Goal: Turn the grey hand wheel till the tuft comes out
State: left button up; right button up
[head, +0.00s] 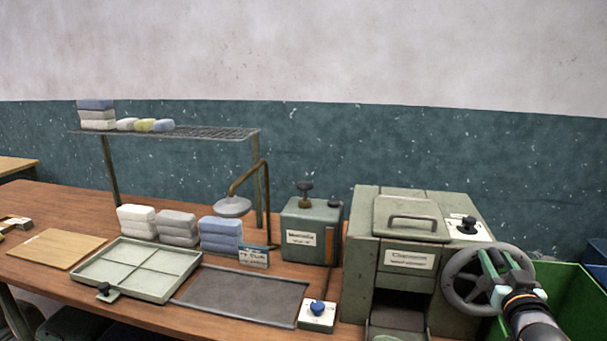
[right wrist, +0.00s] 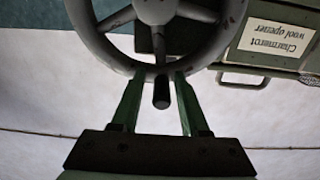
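The grey hand wheel (head: 449,287) is on the right side of the green wool opener (head: 366,245). My right gripper (head: 499,259) is at the wheel. In the right wrist view the wheel (right wrist: 92,38) fills the top, and a dark handle peg (right wrist: 162,94) points out between my two green fingers. The fingers stand apart on either side of the peg, with a gap showing on both sides. The opener's front opening (head: 402,308) is dark, and I cannot make out a tuft in it. My left gripper is not in view.
A green bin (head: 572,290) stands right of the wheel. Left of the opener are a small green box (head: 293,222), a blue-knobbed switch (head: 318,309), a dark mat (head: 240,292), a divided tray (head: 190,263) and stacked wool blocks (head: 220,231). A wire shelf (head: 215,133) stands behind.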

jog(key=shift+o, duration=0.6)
jog(key=shift+a+r, duration=0.2)
jog(key=shift+r, duration=0.1)
jog(key=v, duration=0.8)
jog(key=s+a+f+n+g+y, duration=0.1)
jog(key=s+a+f, duration=0.15)
jog(key=f, duration=0.55)
jog(key=s+a+f+n+g+y, duration=0.1)
jog(key=s+a+f+g+y, duration=0.1)
jog(key=a+f, duration=0.35)
jog(key=s+a+f+n+g+y, duration=0.1)
jog(key=s+a+f, duration=0.15)
jog(key=f, duration=0.65)
jog(key=s+a+f+n+g+y, duration=0.1)
jog(key=s+a+f+g, duration=0.1)
jog(key=s+a+f, duration=0.2)
jog(key=s+a+f+g+y, duration=0.1)
jog(key=s+a+f, duration=0.4)
jog(key=s+f, duration=0.6)
jog(key=shift+s+n+g+y, duration=0.4)
jog(key=shift+s+g, duration=0.1)
jog(key=shift+s, duration=0.3)
